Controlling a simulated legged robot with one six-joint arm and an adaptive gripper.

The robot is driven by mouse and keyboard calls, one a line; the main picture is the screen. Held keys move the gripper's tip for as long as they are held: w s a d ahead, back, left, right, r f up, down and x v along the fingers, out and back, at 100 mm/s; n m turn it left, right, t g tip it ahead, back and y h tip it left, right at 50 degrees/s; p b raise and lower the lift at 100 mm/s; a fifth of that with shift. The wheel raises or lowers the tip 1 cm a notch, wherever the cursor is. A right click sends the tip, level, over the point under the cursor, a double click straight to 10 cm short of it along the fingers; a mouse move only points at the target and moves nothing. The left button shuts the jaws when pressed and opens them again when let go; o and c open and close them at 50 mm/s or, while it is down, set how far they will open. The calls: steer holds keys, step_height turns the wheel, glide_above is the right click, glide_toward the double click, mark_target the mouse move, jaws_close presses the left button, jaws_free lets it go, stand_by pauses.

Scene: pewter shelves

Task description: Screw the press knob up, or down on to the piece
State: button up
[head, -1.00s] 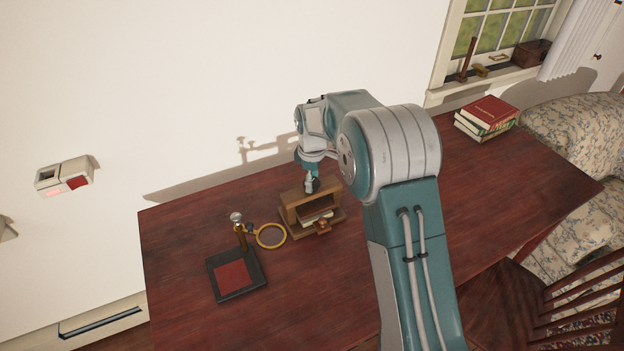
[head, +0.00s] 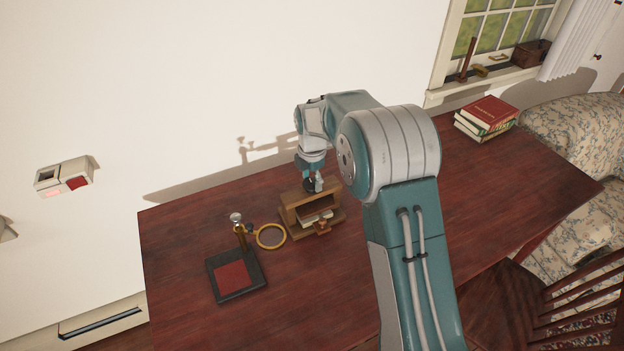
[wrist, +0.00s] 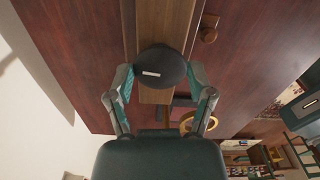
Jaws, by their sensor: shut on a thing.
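The press (head: 297,212) is a small wooden frame on the red-brown table, with a pale piece (head: 318,219) inside its opening. My gripper (head: 315,185) points down over its top beam. In the wrist view, the round dark press knob (wrist: 161,67) with a short white mark is between my two fingers, and my gripper (wrist: 161,80) is shut on it. The beam (wrist: 165,20) shows beneath the knob. The screw under the knob is hidden in the wrist view. I cannot tell how far the press is from the piece.
A brass magnifier ring (head: 271,236) on a stand with a dark, red-topped base (head: 235,275) is left of the press. A small wooden knob (head: 322,227) sits at the press's front. Books (head: 487,118) lie at the table's far right. The table front is mostly clear.

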mark_target(311, 182)
steer(key=shift+a+n, duration=0.1)
steer(key=shift+n, duration=0.5)
steer(key=shift+r, duration=0.1)
steer(key=o, duration=1.1)
step_height(311, 182, up, 12)
steer(key=shift+a, duration=0.1)
